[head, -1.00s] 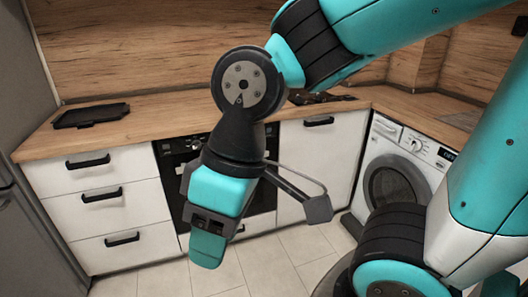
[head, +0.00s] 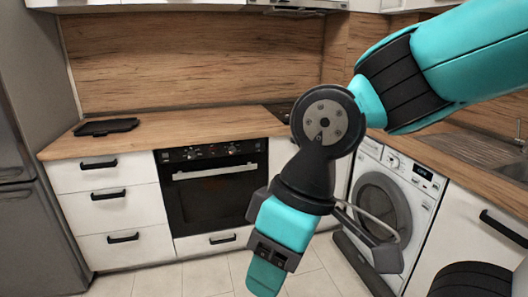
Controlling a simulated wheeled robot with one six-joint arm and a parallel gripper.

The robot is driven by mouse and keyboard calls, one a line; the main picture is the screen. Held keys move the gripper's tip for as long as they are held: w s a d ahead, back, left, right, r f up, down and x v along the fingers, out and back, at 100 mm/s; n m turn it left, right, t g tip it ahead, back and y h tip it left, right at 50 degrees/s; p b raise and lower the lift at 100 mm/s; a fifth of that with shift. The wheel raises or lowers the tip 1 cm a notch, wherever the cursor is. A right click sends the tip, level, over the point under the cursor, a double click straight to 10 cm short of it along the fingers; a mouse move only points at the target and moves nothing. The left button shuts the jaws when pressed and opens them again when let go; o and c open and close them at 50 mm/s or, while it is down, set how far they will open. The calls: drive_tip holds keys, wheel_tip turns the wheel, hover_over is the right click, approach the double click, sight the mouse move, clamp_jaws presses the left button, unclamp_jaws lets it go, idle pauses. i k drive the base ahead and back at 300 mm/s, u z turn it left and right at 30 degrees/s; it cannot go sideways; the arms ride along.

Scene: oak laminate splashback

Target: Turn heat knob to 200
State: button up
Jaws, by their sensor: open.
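The black oven (head: 212,193) is built in under the counter, its door shut with a light handle bar across the top. Small round knobs sit on its dark control panel, one at the left (head: 190,154) and one at the right (head: 233,149). Their markings are too small to read, so I cannot tell which is the heat knob or its setting. My gripper (head: 267,274) is open, hangs downward in front of the oven's right side, and appears nearer the camera than the oven. It is empty as far as I can see and apart from the knobs.
White drawers (head: 112,208) stand left of the oven, a fridge (head: 35,190) at the far left. A washing machine (head: 388,205) is at the right. A black tray (head: 106,127) lies on the wooden counter (head: 190,134). The tiled floor before the oven looks clear.

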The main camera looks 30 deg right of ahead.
sight(232, 150)
drive_tip(key=z, duration=0.25)
drive_tip(key=i, duration=1.5)
drive_tip(key=z, duration=0.7)
